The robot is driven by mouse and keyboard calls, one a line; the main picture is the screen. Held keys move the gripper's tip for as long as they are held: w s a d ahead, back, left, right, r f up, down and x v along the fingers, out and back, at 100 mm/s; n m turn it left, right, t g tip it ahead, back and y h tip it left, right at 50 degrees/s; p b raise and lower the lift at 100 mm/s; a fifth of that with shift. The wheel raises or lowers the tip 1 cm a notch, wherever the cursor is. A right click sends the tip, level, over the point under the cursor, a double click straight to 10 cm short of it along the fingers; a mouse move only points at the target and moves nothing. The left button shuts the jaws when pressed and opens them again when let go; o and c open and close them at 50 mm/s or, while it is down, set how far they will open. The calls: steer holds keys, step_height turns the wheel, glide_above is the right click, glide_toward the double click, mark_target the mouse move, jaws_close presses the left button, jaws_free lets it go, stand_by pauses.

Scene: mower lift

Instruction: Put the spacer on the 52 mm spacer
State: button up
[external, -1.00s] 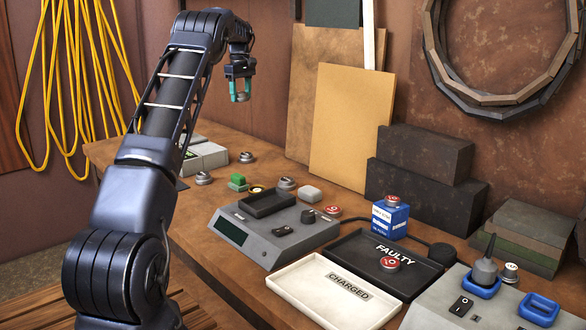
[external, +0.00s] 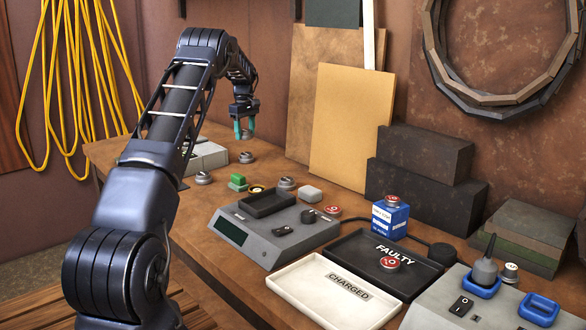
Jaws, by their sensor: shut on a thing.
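My gripper (external: 244,131), with teal fingertips, points down above the far part of the workbench. It is shut on a small grey spacer, mostly hidden between the fingertips. Below it a low silver round piece (external: 246,157) lies on the bench, with a small gap showing between. Similar silver round pieces lie nearer, one at the left (external: 203,178) and one behind the grey scale-like device (external: 286,183). Their markings are too small to read, so I cannot tell which is the 52 mm spacer.
A grey device with a dark tray (external: 268,203) stands mid-bench. Near it are a green block (external: 238,182), a pale block (external: 310,194), a blue box (external: 390,219), a black FAULTY tray (external: 424,264) and a white CHARGED tray (external: 290,277). Boards lean on the wall behind.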

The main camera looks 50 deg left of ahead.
mark_target(246, 153)
steer(key=shift+f, duration=2.9)
steer(key=shift+f, duration=0.15)
steer(key=o, duration=1.1)
steer(key=shift+c, duration=0.2)
step_height(246, 153, up, 11)
steer(key=shift+r, duration=0.65)
